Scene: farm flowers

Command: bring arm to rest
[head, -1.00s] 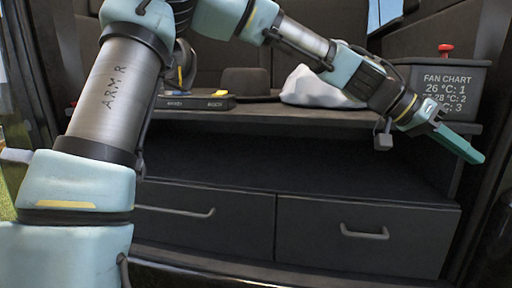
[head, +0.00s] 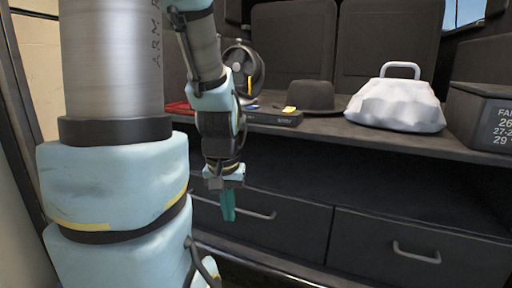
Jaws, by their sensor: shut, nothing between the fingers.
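My gripper (head: 228,207) has teal fingers that are shut and empty. It points straight down and hangs in front of the left drawer (head: 265,222), near that drawer's handle. I cannot tell whether it touches the drawer front. My arm is folded, with its upper part filling the left of the head view and its wrist hanging below the shelf edge.
A dark shelf (head: 350,132) holds a black hat (head: 312,97), a white bag with a handle (head: 396,104), a dark box with fan chart text (head: 484,115), a flat dark case (head: 268,117) and a round fan (head: 245,68). A right drawer (head: 415,255) is shut. The open space under the shelf is empty.

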